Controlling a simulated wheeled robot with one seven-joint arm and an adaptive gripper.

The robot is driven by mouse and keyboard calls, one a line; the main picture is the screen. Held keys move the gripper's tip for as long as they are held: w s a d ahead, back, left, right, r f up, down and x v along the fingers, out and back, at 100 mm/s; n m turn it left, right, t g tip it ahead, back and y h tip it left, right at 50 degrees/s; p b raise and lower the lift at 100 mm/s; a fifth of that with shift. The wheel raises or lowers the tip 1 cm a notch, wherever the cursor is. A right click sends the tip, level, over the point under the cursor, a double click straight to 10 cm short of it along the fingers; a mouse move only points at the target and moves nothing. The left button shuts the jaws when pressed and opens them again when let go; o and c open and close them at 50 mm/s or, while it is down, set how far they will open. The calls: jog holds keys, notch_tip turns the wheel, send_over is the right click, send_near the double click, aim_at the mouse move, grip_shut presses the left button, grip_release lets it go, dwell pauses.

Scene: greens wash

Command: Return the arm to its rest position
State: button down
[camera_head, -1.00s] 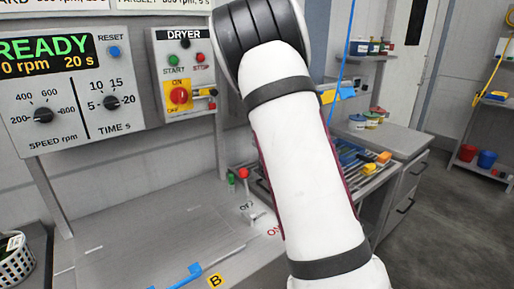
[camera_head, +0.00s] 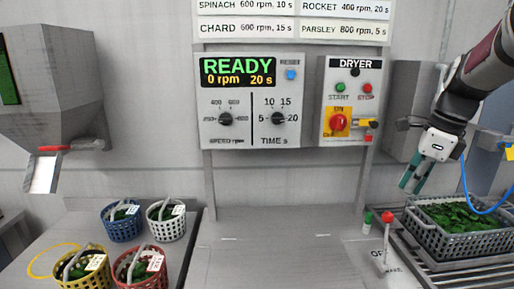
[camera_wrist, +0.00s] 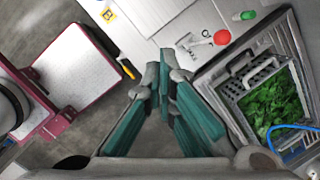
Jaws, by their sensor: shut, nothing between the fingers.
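My arm reaches in from the right edge of the head view. My gripper (camera_head: 411,180) hangs at the right, in front of the wall, up and to the left of a grey crate. Its teal fingers are shut with nothing between them. In the wrist view my gripper (camera_wrist: 165,75) shows its teal fingers close together at the tips, with the bench edge and floor beyond them. It touches nothing that I can see.
The grey crate of greens (camera_head: 462,250) sits on a rack at the right, beside a red-knobbed lever (camera_head: 387,218). The dryer box (camera_head: 348,100) and speed panel (camera_head: 251,100) are on the wall. Blue (camera_head: 122,231), white, yellow and red baskets stand at left. The middle bench (camera_head: 285,262) is clear.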

jog(key=s+a+r+n+t, duration=0.1)
jog(key=s+a+r+n, duration=0.1)
jog(key=s+a+n, duration=0.95)
jog(key=s+a+f+n+h, duration=0.1)
jog(key=s+a+f+n, duration=0.1)
jog(key=s+n, duration=0.4)
jog(key=s+a+f+n+t, duration=0.1)
jog(key=s+a+f+n, duration=0.1)
jog(key=s+n, duration=0.5)
jog(key=shift+s+f+n+t+h, duration=0.15)
jog(key=shift+s+n+t+h, duration=0.15)
jog(key=shift+n+h, duration=0.1)
